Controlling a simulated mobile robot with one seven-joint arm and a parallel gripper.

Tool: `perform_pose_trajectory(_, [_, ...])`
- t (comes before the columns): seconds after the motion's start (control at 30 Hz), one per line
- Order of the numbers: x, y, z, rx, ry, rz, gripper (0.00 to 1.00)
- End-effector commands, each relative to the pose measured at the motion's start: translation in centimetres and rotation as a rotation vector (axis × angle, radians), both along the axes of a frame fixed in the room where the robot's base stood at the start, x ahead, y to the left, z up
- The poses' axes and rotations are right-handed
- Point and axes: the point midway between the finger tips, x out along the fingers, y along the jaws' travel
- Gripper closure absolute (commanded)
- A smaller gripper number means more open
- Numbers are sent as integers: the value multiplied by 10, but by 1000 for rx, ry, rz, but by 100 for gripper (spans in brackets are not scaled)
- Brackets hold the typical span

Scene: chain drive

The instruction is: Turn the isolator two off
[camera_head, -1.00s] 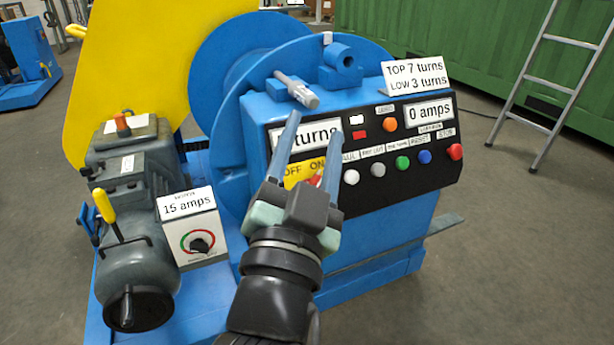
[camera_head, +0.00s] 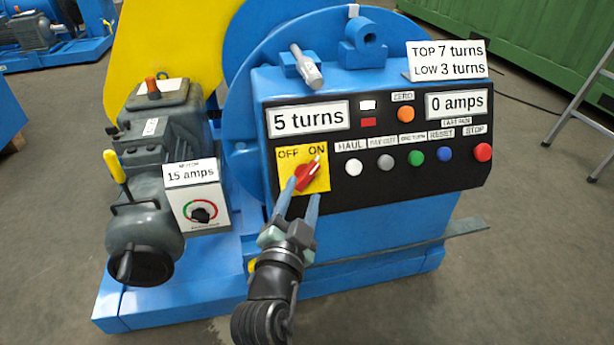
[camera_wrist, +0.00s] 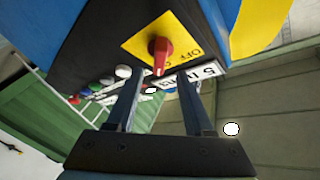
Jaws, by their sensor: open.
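The isolator is a red rotary knob (camera_head: 308,176) on a yellow plate (camera_head: 287,166) marked OFF at left and ON at right. Its pointer is tilted up and right, toward ON. No "two" marking is readable on it. My gripper (camera_head: 302,188) is open, its fingertips at the lower part of the plate, close to the knob. In the wrist view the red knob (camera_wrist: 161,49) shows just ahead of the fingertips, roughly centred between them. My gripper (camera_wrist: 158,76) holds nothing there. I cannot tell whether a finger touches the knob.
Right of the isolator, the black panel carries several push buttons, including a green one (camera_head: 416,155) and a red STOP button (camera_head: 482,152). A "5 turns" display (camera_head: 308,118) sits above. A grey motor (camera_head: 145,230) and a 15 amps box (camera_head: 200,208) stand at left.

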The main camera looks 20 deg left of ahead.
Motion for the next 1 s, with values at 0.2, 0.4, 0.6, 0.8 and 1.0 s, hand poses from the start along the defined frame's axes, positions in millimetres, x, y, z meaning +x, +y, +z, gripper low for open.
perform_pose_trajectory(0.2, [32, 5, 0, 2, -1, -2, 48])
perform_pose_trajectory(0.4, [46, 8, 0, 1, 1, -1, 48])
perform_pose_trajectory(0.6, [49, 8, 0, -2, 0, 0, 48])
perform_pose_trajectory(0.8, [49, 8, 0, -1, 0, 0, 58])
perform_pose_trajectory(1.0, [49, 8, 0, -1, 0, 0, 94])
